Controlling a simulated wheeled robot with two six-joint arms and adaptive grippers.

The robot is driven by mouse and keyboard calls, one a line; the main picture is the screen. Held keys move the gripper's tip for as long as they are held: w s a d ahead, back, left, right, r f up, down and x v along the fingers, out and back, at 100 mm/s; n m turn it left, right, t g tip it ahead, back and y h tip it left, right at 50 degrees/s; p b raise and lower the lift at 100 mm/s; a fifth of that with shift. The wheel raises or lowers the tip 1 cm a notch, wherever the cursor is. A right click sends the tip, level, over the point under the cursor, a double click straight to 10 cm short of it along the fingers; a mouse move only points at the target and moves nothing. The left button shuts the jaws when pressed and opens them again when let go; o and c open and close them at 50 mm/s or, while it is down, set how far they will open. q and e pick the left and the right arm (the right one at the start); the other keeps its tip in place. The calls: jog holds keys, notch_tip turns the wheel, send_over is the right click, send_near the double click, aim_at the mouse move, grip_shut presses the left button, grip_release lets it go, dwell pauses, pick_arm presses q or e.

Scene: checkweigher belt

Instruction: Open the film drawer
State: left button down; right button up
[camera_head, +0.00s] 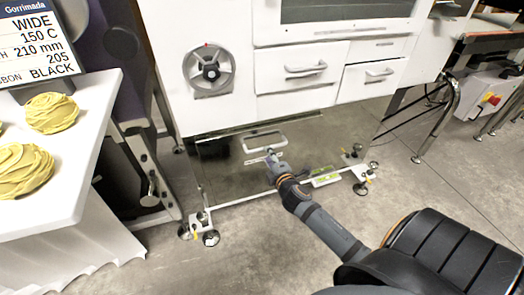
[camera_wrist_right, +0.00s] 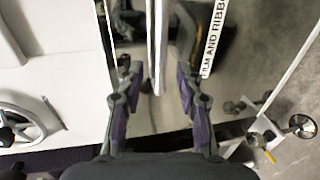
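The film drawer (camera_head: 225,165) is the low, glossy, mirror-like front under the white machine. Its pale bar handle (camera_head: 264,141) is near the top, and the front looks closed. My right gripper (camera_head: 271,157) is just below the handle in the head view. In the right wrist view the gripper (camera_wrist_right: 156,78) is open, with the handle bar (camera_wrist_right: 158,40) in line between its fingers and not gripped. I cannot tell how far the bar is from the fingertips. A label reading "FILM AND RIBBO…" (camera_wrist_right: 214,38) is beside the bar. My left gripper is not in view.
Two white drawers with handles, a wide one (camera_head: 303,78) and a smaller one (camera_head: 370,77), are above. A white table (camera_head: 75,165) with yellow items stands left. Wheeled feet (camera_head: 210,238) flank the low drawer. Floor in front is clear.

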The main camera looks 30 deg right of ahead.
jog(key=b+x, duration=0.1)
jog(key=x, duration=0.5)
jog(key=shift+w, duration=0.1)
grip_shut()
jog(key=shift+f, duration=0.1)
